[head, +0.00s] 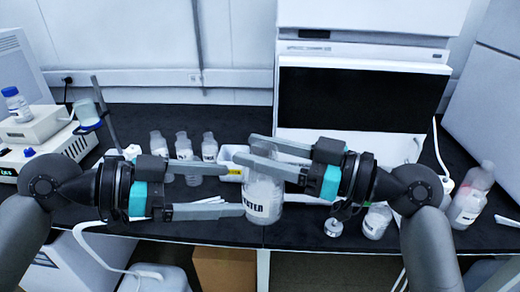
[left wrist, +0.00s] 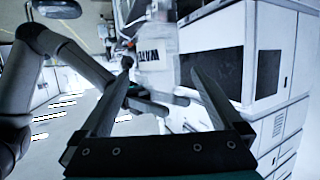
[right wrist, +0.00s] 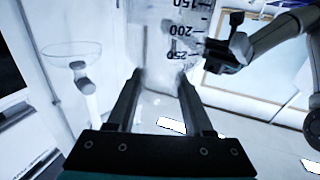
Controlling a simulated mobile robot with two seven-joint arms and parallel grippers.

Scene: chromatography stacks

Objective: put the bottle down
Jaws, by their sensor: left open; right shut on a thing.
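A clear bottle (head: 262,200) labelled WATER is upright in the middle of the head view. My right gripper (head: 244,149) is shut on its upper part, and its fingers hide the bottle's top. The head view does not clearly show the gap between its base and the black bench (head: 235,118). My left gripper (head: 236,189) is open and empty, with its fingertips just left of the bottle. The bottle also shows beyond the open fingers in the left wrist view (left wrist: 150,40). Its graduations show close to the fingers in the right wrist view (right wrist: 165,35).
Several small bottles (head: 184,147) stand behind my left gripper. A white instrument with a dark front (head: 350,98) stands at the back. A jar (head: 376,221) and a wash bottle (head: 470,195) are at the right. A hotplate (head: 40,125) is at the left.

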